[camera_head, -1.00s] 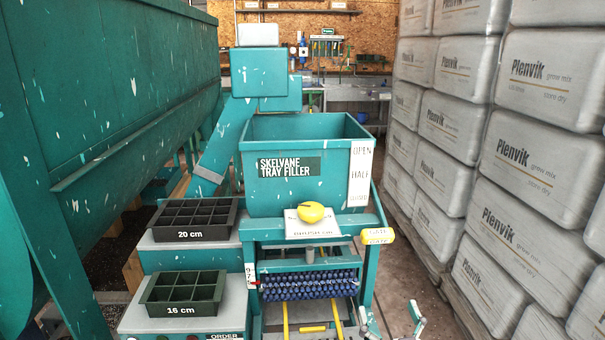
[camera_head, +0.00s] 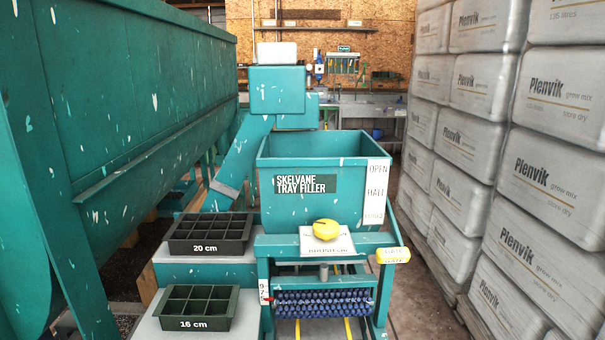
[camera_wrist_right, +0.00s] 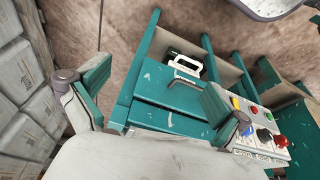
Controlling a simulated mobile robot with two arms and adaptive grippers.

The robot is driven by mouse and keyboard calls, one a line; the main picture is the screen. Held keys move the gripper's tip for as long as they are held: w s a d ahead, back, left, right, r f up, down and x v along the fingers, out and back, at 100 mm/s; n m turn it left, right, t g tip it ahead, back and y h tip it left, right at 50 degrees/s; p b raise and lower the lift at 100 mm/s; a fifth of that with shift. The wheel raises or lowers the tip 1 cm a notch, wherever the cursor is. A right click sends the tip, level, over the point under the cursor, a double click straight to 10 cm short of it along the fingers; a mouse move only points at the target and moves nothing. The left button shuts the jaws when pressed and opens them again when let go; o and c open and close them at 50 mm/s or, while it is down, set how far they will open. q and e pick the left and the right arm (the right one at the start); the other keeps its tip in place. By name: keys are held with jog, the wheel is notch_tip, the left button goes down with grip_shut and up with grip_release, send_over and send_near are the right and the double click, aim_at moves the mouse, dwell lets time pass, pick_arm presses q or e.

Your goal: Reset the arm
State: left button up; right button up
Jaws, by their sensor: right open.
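My right gripper (camera_wrist_right: 157,82) shows in the right wrist view. Its two teal-padded fingers are spread wide with nothing between them. Beyond the fingers are a teal machine frame and a teal panel (camera_wrist_right: 155,118) with a grey handle. I cannot tell the exact gap to it. Neither gripper is in the head view.
The teal tray filler (camera_head: 315,205) with its hopper and yellow knob (camera_head: 326,229) stands in the middle. Stacked Plenvik bags (camera_head: 545,175) wall the right. A button panel (camera_wrist_right: 262,143) lies beside my right gripper.

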notch_tip(320, 180, down, 21)
jog(key=s+g+p, duration=0.1)
jog(key=p, duration=0.2)
jog(key=s+d+f+g+p, duration=0.1)
jog(key=s+d+f+p, duration=0.1)
jog(key=s+f, duration=1.3)
jog(key=shift+s+d+f, duration=0.15)
jog(key=shift+s+d, duration=0.35)
jog(key=shift+s, duration=0.6)
